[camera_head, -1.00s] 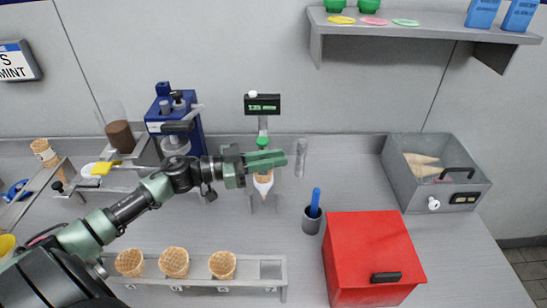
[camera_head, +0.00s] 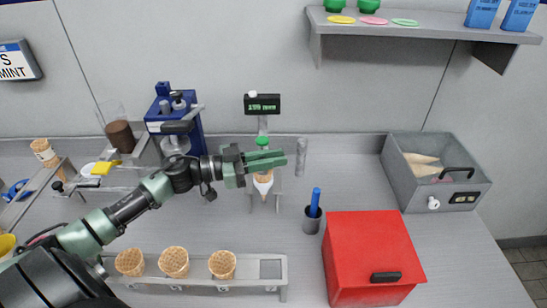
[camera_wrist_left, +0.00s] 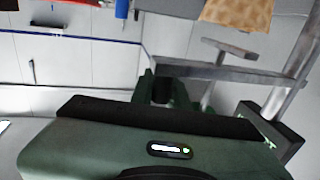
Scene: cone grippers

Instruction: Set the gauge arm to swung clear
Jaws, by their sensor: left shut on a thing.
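The gauge stands at the back middle of the counter, with a dark display (camera_head: 262,104) showing green digits on a grey post. My left gripper (camera_head: 280,160) is level in front of the post, just below a green knob (camera_head: 262,141). In the left wrist view its fingers (camera_wrist_left: 165,88) are shut on the grey gauge arm (camera_wrist_left: 235,74), a bar running right toward the post. The fingers hide the bar's held end. A waffle cone with a white lower part (camera_head: 263,183) sits in a holder below the gripper and shows as waffle (camera_wrist_left: 237,12) in the wrist view.
A clear tube (camera_head: 300,158) stands just right of the gripper. A dark cup with a blue handle (camera_head: 312,218), a red box (camera_head: 372,250) and a grey bin (camera_head: 440,190) are farther right. A cone rack (camera_head: 200,282) lies in front; a blue machine (camera_head: 173,120) stands left.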

